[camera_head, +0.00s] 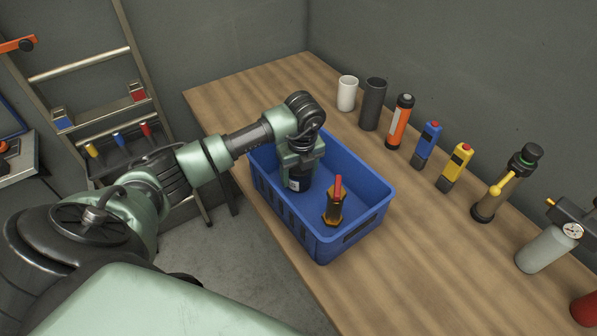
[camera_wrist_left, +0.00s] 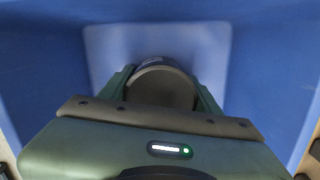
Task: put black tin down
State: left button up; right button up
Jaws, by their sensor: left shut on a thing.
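The black tin (camera_head: 297,184) is inside the blue crate (camera_head: 346,238), near its far left end, and looks roughly upright with a pale label low on its side. My left gripper (camera_head: 300,168) points down into the crate and is shut on the tin. In the left wrist view the tin's round dark top (camera_wrist_left: 160,88) sits between the green fingers, with blue crate walls around it. The gripper hides the tin's upper part in the head view. I cannot tell whether the tin touches the crate floor. My right gripper is not in view.
A black and amber item with a red upright (camera_head: 337,188) stands in the crate, right of the tin. Along the wooden table (camera_head: 400,265) stand a white cup (camera_head: 347,93), a dark cup (camera_head: 373,104), an orange torch (camera_head: 399,122) and several other items.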

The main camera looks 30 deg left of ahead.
pick_arm(q)
jog(key=shift+f, duration=0.2)
jog(key=o, duration=1.8)
jog(key=shift+r, duration=0.1)
